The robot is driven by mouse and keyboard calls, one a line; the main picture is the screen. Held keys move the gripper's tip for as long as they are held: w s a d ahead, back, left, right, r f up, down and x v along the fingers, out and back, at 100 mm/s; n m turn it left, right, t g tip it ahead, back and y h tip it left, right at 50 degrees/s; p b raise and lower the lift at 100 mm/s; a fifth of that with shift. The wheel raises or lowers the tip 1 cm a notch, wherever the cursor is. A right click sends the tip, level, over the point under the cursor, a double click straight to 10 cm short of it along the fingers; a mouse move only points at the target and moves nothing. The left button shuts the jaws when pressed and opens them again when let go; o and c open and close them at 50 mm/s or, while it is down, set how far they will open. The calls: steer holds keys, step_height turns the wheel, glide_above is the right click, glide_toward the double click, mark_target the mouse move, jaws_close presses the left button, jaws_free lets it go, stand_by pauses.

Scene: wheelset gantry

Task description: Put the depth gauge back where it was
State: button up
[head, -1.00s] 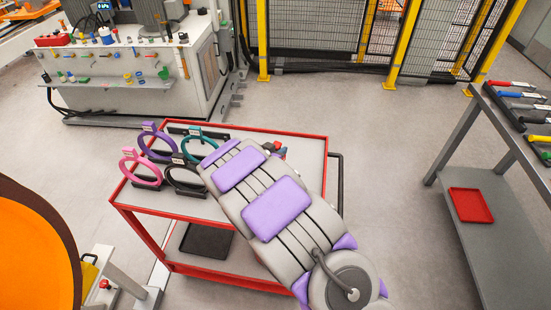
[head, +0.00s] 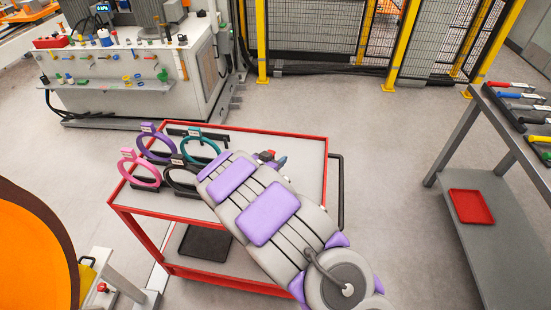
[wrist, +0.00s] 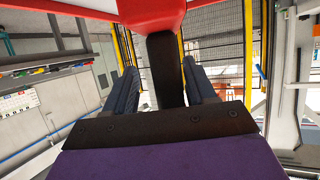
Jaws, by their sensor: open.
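My gripper (head: 276,161) is over the right part of the red-rimmed cart top (head: 310,160), with my arm hiding much of the cart behind it. In the wrist view its two blue-grey fingers (wrist: 162,85) stand apart, one on each side of a black bar (wrist: 165,68) topped by a red part (wrist: 153,15). I cannot tell whether the fingers touch the bar. This red and black item may be the depth gauge; only a small bit of red shows by the fingertips in the head view.
Several ring gauges stand on the cart's left: purple (head: 156,143), pink (head: 140,169), teal (head: 204,146) and black (head: 181,176). A dark strip lies behind them. A workbench (head: 460,125) with tools and a red tray (head: 471,206) below is at right. Floor between is clear.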

steer(key=shift+s+a+r, duration=0.1)
steer(key=shift+s+a, duration=0.15)
steer(key=shift+a, duration=0.3)
steer(key=p+v, duration=0.2)
steer(key=v, duration=0.9)
steer(key=shift+s, duration=0.2)
steer(key=shift+d+r, duration=0.15)
steer(key=shift+d, duration=0.1)
